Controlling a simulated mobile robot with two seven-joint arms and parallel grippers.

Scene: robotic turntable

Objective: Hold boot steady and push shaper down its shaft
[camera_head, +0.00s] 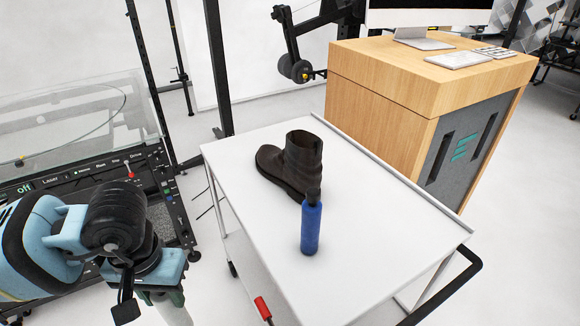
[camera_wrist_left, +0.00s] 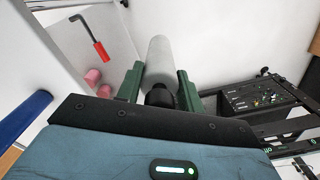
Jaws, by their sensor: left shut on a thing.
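A dark brown boot (camera_head: 300,161) stands upright on the white cart top (camera_head: 370,220), its shaft open upward and toe pointing left. My left gripper (camera_head: 164,296) is at the lower left, left of the cart and well apart from the boot. It is shut on a pale grey cylinder, perhaps the shaper (camera_head: 178,315), mostly cut off below. In the left wrist view the cylinder (camera_wrist_left: 158,62) sits between the two green fingers (camera_wrist_left: 160,84), with a dark end near the palm. The boot is not visible there. My right gripper is not in view.
A blue bottle (camera_head: 311,229) with a dark top stands in front of the boot. A red-handled tool (camera_head: 262,308) shows by the cart's near edge. A turntable machine (camera_head: 85,165) is at left, a wooden cabinet (camera_head: 400,95) behind right. The cart's right half is clear.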

